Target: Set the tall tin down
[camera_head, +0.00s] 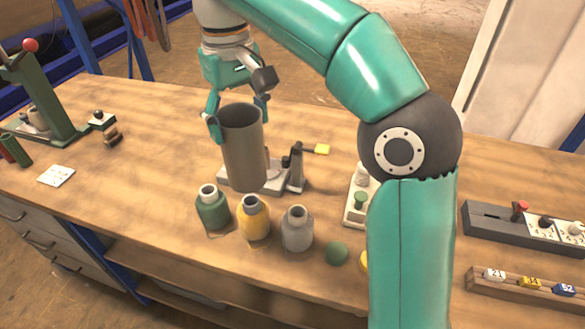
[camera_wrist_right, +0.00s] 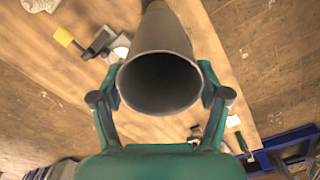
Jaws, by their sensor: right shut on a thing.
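The tall tin (camera_head: 244,152) is a grey open-topped cylinder, upright in the head view. My right gripper (camera_head: 238,122) is shut on it near its rim, one finger on each side. In the right wrist view the tin (camera_wrist_right: 160,50) shows its dark open mouth between the two fingers of my right gripper (camera_wrist_right: 160,95). The tin's lower end overlaps the grey base of a small device in the head view, and I cannot tell whether it touches anything. My left gripper is not in view.
Green (camera_head: 212,208), yellow (camera_head: 253,218) and grey (camera_head: 297,230) bottles stand just in front of the tin. A device with a yellow-tipped lever (camera_head: 295,167) is close to its right. A green press (camera_head: 45,100) stands far left. The wooden bench (camera_head: 160,180) is clear left of the tin.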

